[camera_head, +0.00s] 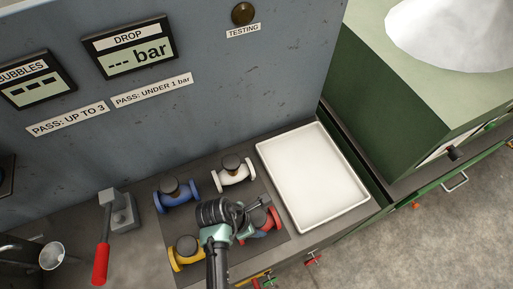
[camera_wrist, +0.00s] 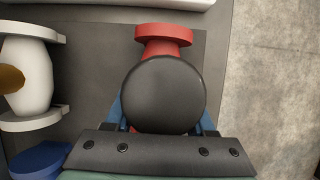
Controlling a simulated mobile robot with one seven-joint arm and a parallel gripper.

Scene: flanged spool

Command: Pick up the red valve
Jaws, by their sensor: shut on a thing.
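The red valve (camera_head: 274,219) sits on the dark mat at the front right of the group of valves, partly hidden by my arm. In the wrist view its red flange (camera_wrist: 164,34) points up the picture, and its round black cap (camera_wrist: 163,95) hides most of the body. My gripper (camera_head: 250,215) reaches over it. In the wrist view the blue fingers (camera_wrist: 163,118) stand on both sides below the cap, shut on the valve. I cannot tell whether the valve is lifted off the mat.
A blue valve (camera_head: 178,198), a white valve (camera_head: 235,176) and a yellow valve (camera_head: 183,257) stand close around it. An empty white tray (camera_head: 262,152) lies to the right. A red-handled lever (camera_head: 101,255) is at the left. The grey panel (camera_head: 220,90) rises behind.

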